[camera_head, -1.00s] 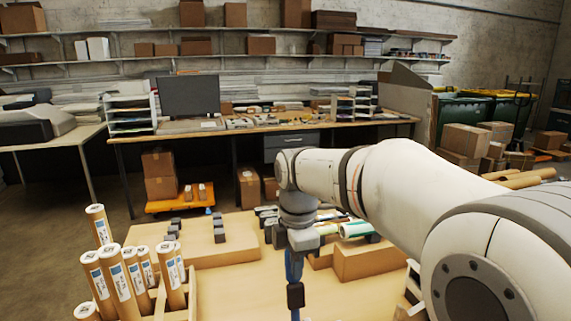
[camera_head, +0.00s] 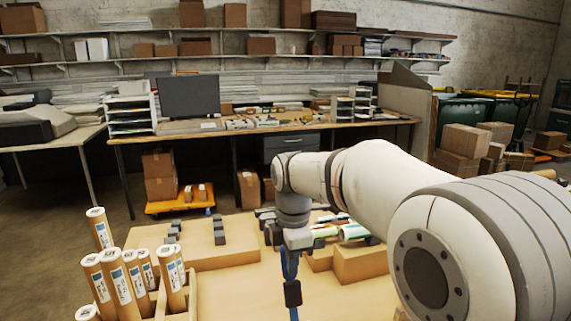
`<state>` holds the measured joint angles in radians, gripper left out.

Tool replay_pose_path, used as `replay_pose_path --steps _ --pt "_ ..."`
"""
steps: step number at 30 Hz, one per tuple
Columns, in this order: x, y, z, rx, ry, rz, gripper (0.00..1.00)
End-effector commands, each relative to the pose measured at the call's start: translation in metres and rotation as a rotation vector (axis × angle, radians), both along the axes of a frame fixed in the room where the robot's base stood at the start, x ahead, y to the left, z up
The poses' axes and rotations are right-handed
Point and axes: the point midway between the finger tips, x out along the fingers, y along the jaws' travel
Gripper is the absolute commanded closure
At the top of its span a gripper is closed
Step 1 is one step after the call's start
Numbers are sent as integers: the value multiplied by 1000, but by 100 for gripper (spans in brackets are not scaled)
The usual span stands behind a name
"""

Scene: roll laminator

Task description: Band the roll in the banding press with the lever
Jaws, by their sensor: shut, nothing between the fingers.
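My arm reaches in from the right, and its wrist points down over the front table (camera_head: 230,288).
Several upright brown tubes with white labels (camera_head: 118,283) stand in a wooden rack at the lower left. A low tan block with dark grey supports (camera_head: 219,232) is behind it. Another tan block (camera_head: 360,263) lies right of my gripper. Bare table lies left of my gripper.

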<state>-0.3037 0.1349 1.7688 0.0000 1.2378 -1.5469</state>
Motion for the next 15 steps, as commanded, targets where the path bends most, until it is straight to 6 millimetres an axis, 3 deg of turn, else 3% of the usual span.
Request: replay_pose_path --steps 15 --pt "10 3 0 0 1 0 100"
